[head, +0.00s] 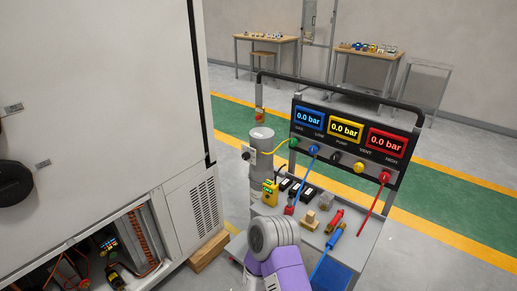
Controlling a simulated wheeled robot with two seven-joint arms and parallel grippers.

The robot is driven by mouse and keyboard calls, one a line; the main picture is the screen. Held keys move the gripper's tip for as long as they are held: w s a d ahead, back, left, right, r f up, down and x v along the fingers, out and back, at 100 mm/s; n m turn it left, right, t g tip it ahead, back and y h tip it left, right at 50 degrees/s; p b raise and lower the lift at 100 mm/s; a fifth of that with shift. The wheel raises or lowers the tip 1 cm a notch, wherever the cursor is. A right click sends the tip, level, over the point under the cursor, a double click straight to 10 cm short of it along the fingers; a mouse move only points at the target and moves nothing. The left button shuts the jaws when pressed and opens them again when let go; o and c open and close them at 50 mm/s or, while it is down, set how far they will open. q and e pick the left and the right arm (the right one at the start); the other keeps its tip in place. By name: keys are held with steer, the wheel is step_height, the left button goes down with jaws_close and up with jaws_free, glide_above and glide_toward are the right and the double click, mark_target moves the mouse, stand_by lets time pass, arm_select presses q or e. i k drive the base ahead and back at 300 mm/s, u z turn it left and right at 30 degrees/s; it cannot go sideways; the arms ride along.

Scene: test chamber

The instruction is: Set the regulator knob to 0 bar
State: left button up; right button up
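A trolley carries a dark panel (352,150) with a blue display (309,118), a yellow display (345,129) and a red display (387,142). Each display reads 0.0 bar. A row of coloured fittings sits below them. A grey cylinder (262,182) stands at the trolley's left end. A small pale box with a dark round knob (246,155) is on its side; I cannot tell for sure that this is the regulator knob, nor read its setting. A purple and grey arm link of mine shows at the bottom centre. Neither gripper is in view.
The trolley top (345,235) holds a yellow device (270,193), black blocks, a wooden piece (311,220) and red and blue tools. A large white cabinet (100,100) with an open lower bay fills the left. A wooden block (208,251) lies between them. Tables stand behind.

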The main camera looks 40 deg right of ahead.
mark_target(246, 156)
steer(key=z, duration=0.9)
steer(key=i, duration=0.85)
steer(key=z, duration=0.9)
